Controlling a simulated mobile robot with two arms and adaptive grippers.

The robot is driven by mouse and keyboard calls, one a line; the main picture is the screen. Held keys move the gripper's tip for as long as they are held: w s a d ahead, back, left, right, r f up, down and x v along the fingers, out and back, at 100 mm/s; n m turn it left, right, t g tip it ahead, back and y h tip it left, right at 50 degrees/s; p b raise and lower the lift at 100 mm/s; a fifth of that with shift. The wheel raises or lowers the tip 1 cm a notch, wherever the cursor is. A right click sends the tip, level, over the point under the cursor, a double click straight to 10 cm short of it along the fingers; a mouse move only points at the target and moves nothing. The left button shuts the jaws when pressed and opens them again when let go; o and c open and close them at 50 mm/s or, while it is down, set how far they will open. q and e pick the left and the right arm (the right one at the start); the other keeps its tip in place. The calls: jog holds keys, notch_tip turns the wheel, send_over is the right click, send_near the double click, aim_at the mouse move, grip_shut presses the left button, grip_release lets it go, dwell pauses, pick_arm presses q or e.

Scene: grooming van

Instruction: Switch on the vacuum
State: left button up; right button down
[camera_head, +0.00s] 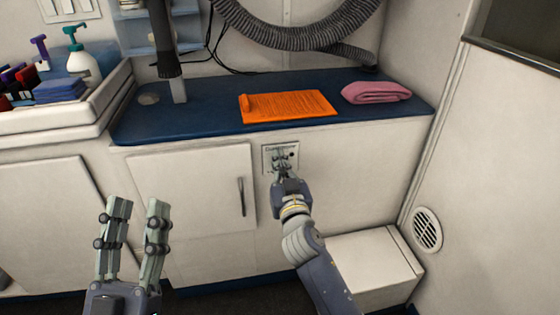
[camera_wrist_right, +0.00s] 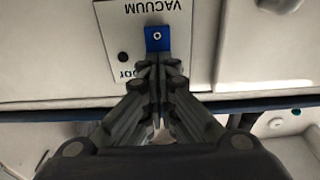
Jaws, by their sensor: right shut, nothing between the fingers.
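A pale panel (camera_head: 267,157) sits on the cabinet front below the blue counter. In the right wrist view the panel (camera_wrist_right: 112,32) appears upside down and reads VACUUM. A blue switch piece (camera_wrist_right: 157,37) with a light round spot is on it. A small dark round spot (camera_wrist_right: 123,57) is beside it. My right gripper (camera_head: 281,158) is shut and empty, its tips right at the blue switch; I cannot tell whether they touch. The tips (camera_wrist_right: 158,62) hide part of the panel and a second label. My left gripper (camera_head: 138,207) is open and empty, in front of the cabinet door.
The blue counter (camera_head: 212,118) carries an orange towel (camera_head: 290,106) and a folded pink towel (camera_head: 376,92). A ribbed grey hose (camera_head: 290,35) hangs above. A cabinet door (camera_head: 190,195) with a dark handle is left of the panel. A white box (camera_head: 372,265) stands low right.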

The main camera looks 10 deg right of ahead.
pick_arm(q)
jog(key=w+f+g, duration=0.1)
jog(key=f, duration=0.1)
jog(key=w+f+g, duration=0.1)
jog(key=f, duration=0.1)
jog(key=shift+w+g+y+p, duration=0.1)
jog(key=shift+g+y+p, duration=0.2)
pick_arm(e)
jog(key=s, duration=1.2)
jog(key=shift+f, duration=0.4)
